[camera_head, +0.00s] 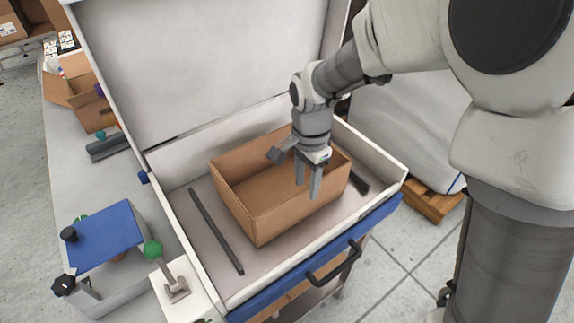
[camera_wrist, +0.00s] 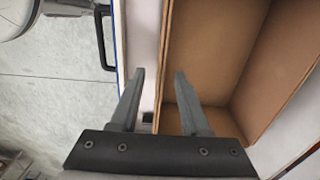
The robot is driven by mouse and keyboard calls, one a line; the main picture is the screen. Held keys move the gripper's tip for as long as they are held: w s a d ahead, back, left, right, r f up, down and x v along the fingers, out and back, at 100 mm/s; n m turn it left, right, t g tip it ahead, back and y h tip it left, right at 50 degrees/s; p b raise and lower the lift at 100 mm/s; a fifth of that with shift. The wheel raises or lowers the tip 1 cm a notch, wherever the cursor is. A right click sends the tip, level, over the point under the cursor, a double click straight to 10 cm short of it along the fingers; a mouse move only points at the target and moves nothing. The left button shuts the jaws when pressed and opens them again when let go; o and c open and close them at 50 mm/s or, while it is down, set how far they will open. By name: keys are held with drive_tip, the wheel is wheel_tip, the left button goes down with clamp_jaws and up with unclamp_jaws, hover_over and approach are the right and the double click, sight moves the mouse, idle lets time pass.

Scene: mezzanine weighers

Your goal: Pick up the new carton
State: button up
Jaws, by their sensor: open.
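The carton is an open-topped brown cardboard box (camera_head: 285,222), empty, standing in a white tray with a raised lid. My gripper (camera_head: 307,190) points down over the carton's near right side, jaws open and empty. In the wrist view the gripper (camera_wrist: 158,72) has one finger over the inside of the carton (camera_wrist: 210,40) and the other outside it, towards the tray's edge. The carton's wall edge lies between the two fingers in that view. How far the fingertips are above or below the rim is hard to tell.
The white tray (camera_head: 378,152) has a blue front edge and a black handle (camera_head: 335,265). Dark bars lie left (camera_head: 216,232) and right (camera_head: 358,182) of the carton. The raised lid (camera_head: 200,65) stands behind. A blue-topped device (camera_head: 105,235) and green knob (camera_head: 153,249) are at left.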

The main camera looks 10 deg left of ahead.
drive_tip(key=shift+w+f+p, duration=0.15)
drive_tip(key=shift+f+p, duration=0.15)
drive_tip(key=shift+f, duration=3.15)
drive_tip(key=shift+c, duration=0.3)
clamp_jaws()
